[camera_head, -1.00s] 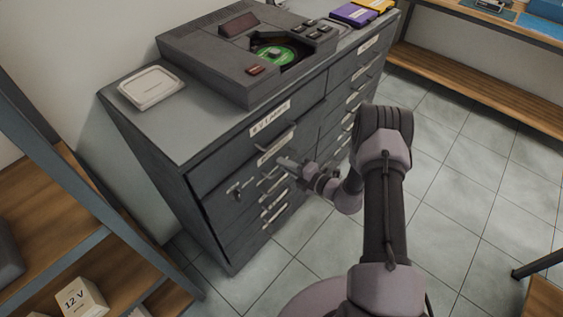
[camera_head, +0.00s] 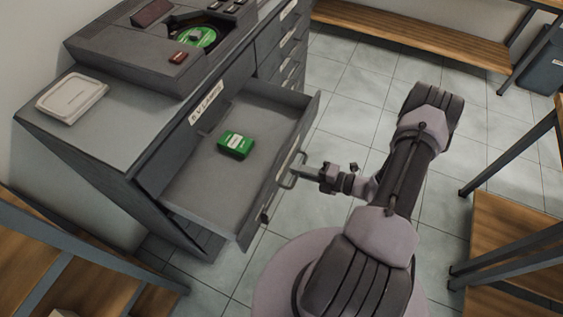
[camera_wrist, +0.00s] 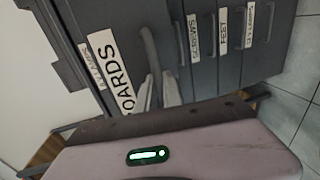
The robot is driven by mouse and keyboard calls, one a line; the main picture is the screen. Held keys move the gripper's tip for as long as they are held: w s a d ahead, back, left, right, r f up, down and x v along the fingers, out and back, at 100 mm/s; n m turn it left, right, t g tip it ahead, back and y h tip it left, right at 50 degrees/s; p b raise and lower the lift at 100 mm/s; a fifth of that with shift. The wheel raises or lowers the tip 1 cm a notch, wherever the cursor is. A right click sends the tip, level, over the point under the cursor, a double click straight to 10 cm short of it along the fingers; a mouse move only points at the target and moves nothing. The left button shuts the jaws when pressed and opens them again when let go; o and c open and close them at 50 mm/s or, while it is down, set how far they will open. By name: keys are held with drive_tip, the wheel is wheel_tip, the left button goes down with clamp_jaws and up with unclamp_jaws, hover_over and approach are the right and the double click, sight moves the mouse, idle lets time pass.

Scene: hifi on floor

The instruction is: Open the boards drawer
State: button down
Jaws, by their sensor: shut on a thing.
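The boards drawer (camera_head: 200,190) stands pulled out of the grey cabinet in the head view, with a small green box (camera_head: 235,144) lying inside it. Its label, reading "OARDS" with the start cut off (camera_wrist: 115,80), shows in the wrist view beside the bar handle (camera_wrist: 150,55). My gripper (camera_head: 296,172) is at the handle on the drawer's front and is shut on it. In the wrist view the two pale fingertips (camera_wrist: 158,92) are close together at the handle.
The cabinet top holds a grey machine with a green disc (camera_head: 195,37) and a white lidded box (camera_head: 72,97). A wooden shelf (camera_head: 85,285) stands at the lower left, another rack (camera_head: 510,240) at the right. Tiled floor (camera_head: 350,100) is clear beyond the drawer.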

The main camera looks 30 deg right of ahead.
drive_tip(key=shift+f+v, duration=0.2)
drive_tip(key=shift+v, duration=0.7)
drive_tip(key=shift+f+v, duration=0.15)
drive_tip(key=shift+v, duration=0.7)
drive_tip(key=c, duration=1.5)
unclamp_jaws()
drive_tip(key=p+v, duration=0.3)
drive_tip(key=v, duration=1.4)
drive_tip(key=shift+s, duration=0.25)
drive_tip(key=shift+d, duration=0.15)
